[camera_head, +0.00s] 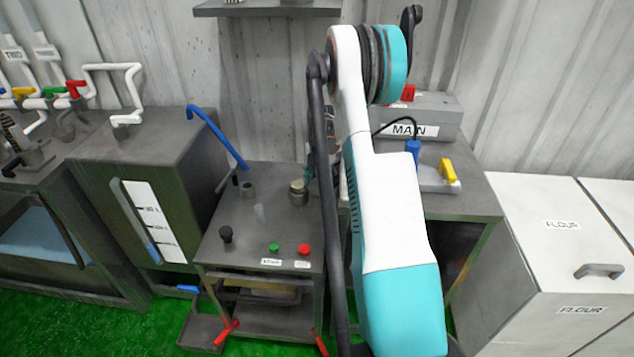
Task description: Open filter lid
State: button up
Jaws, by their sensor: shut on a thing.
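A grey metal machine stands in the middle of the view. On its top is a short brass-grey round cap (298,190), which I take to be the filter lid. My gripper (306,178) is at the cap's upper right side, largely hidden behind my white and teal arm. It appears shut on the cap; the fingertips are too small and covered to show clearly. The cap looks upright and low over the machine top; I cannot tell whether it is seated or lifted.
A blue lever (218,137) slants in from the left. A MAIN box (440,112) stands behind right.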

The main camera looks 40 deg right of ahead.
dwell(0.3)
jog(key=o, duration=1.5)
jog(key=shift+d, duration=0.1)
